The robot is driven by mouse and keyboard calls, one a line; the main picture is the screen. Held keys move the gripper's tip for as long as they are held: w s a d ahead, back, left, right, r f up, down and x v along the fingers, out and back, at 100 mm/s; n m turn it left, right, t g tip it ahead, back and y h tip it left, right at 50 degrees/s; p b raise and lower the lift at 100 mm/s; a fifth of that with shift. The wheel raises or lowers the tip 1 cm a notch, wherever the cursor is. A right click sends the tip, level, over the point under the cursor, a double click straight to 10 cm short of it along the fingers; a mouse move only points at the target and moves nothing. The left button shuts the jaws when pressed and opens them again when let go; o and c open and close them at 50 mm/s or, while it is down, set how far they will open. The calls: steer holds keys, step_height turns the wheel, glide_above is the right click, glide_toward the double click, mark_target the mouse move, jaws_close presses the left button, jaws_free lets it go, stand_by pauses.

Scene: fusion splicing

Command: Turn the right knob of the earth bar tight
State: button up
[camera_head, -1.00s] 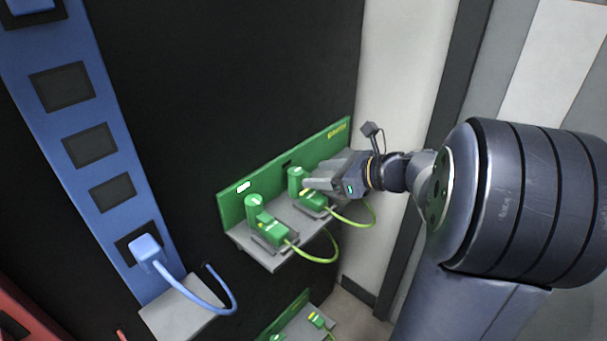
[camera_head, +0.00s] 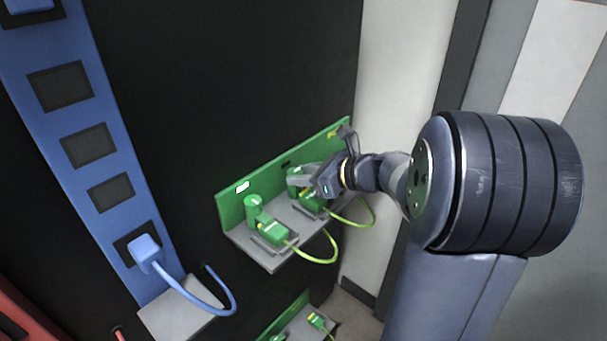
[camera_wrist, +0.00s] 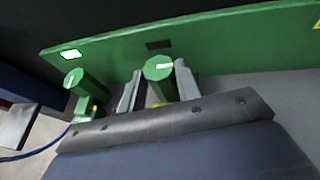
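The green earth bar (camera_head: 325,146) stands upright on a dark panel, with a grey shelf (camera_head: 277,258) below it. Its right knob (camera_wrist: 160,68) is a green cylinder with a white mark running nearly crosswise on top. In the head view the right knob (camera_head: 292,172) is partly hidden by my gripper (camera_head: 301,184). In the wrist view the two grey fingers of my gripper (camera_wrist: 158,86) stand on either side of this knob, apart, with a small gap at the left finger. The left knob (camera_head: 252,203) is free; its white mark shows in the wrist view (camera_wrist: 71,80).
Green plugs with yellow-green cables (camera_head: 325,258) hang off the shelf in front of the knobs. A blue bar (camera_head: 112,190) with a blue plug and cable (camera_head: 215,303) stands at left. Another green bar (camera_head: 290,312) lies below. A pale wall (camera_head: 395,90) is at right.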

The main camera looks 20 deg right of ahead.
steer(key=c, duration=0.4)
steer(key=shift+c, duration=0.2)
steer(key=shift+s+f+m+h+b, duration=0.1)
steer(key=shift+m+h+b, duration=0.2)
steer(key=shift+b, duration=0.15)
steer(key=shift+s+a+m+t+h+b, duration=0.1)
steer(key=shift+a+m+t+h+b, duration=0.2)
steer(key=shift+m+t+h+b, duration=0.6)
steer(key=m+t+h+b, duration=0.1)
steer(key=m+h, duration=0.1)
steer(key=a+m+t+h+b, duration=0.1)
steer(key=m+h, duration=0.1)
steer(key=h, duration=0.1)
steer(key=shift+s+m, duration=0.15)
steer(key=shift+m, duration=0.25)
steer(key=shift+a+m+h+b, duration=0.15)
steer(key=shift+m+h+b, duration=0.3)
steer(key=shift+m+h, duration=1.2)
steer(key=shift+h, duration=0.35)
